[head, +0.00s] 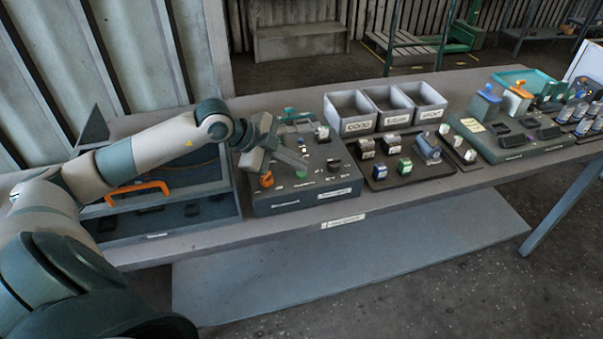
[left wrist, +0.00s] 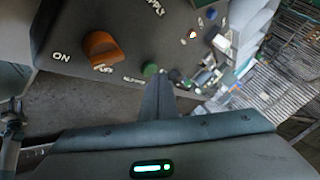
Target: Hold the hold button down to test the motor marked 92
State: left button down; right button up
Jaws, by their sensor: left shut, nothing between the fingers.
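The dark test box (head: 305,198) stands on the bench with an orange knob (head: 266,180), a green button (head: 301,174) and a black knob (head: 334,165) on top. My left gripper (head: 303,164) is shut and empty, its fingertips low over the box close to the green button. In the left wrist view, the fingers (left wrist: 158,90) point at the green button (left wrist: 150,70), with the orange knob (left wrist: 102,48) to the left. I cannot tell whether they touch the button. A small light block (head: 321,132) is at the box's back. The number 92 is not legible.
Several small motor-like parts sit on a dark tray (head: 408,180) right of the box. Three labelled grey bins (head: 358,127) stand behind it. An open case with an orange handle (head: 138,190) is at the left. Another equipment panel (head: 520,152) fills the right end.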

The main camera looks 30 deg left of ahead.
pick_arm(q)
jog(key=shift+f+b, duration=0.3)
jog(key=shift+f, duration=0.15)
dwell(0.7)
jog(key=shift+r, duration=0.1)
dwell(2.0)
jog(key=shift+r+p, duration=0.6)
jog(key=shift+r, duration=0.2)
jog(key=shift+r+p, duration=1.7)
jog(key=shift+r, duration=0.8)
jog(key=shift+s+f, duration=0.1)
